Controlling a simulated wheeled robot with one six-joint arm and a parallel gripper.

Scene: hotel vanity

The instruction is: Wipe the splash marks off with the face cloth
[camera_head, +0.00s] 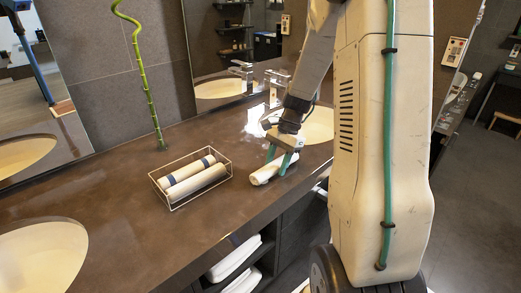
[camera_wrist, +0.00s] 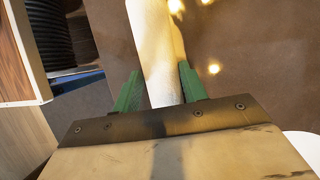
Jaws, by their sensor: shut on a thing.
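A white rolled cloth (camera_head: 262,176) lies on or just above the brown counter (camera_head: 130,190), right of the wire basket. My gripper (camera_head: 280,162) reaches down over it with green fingers. In the wrist view the white roll (camera_wrist: 156,45) runs between the two fingers (camera_wrist: 160,90), and my gripper is shut on it. Pale patches (camera_head: 256,118) show on the counter near the far basin; I cannot tell splash marks from glare. Small bright spots (camera_wrist: 214,69) in the wrist view are equally unclear.
A wire basket (camera_head: 174,205) holds two rolled cloths with dark bands. A green bamboo stalk (camera_head: 149,95) stands by the mirror. Basins lie at the near left (camera_head: 45,258) and behind my gripper (camera_head: 320,122). White towels (camera_head: 234,258) fill shelves below. The counter left of the basket is clear.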

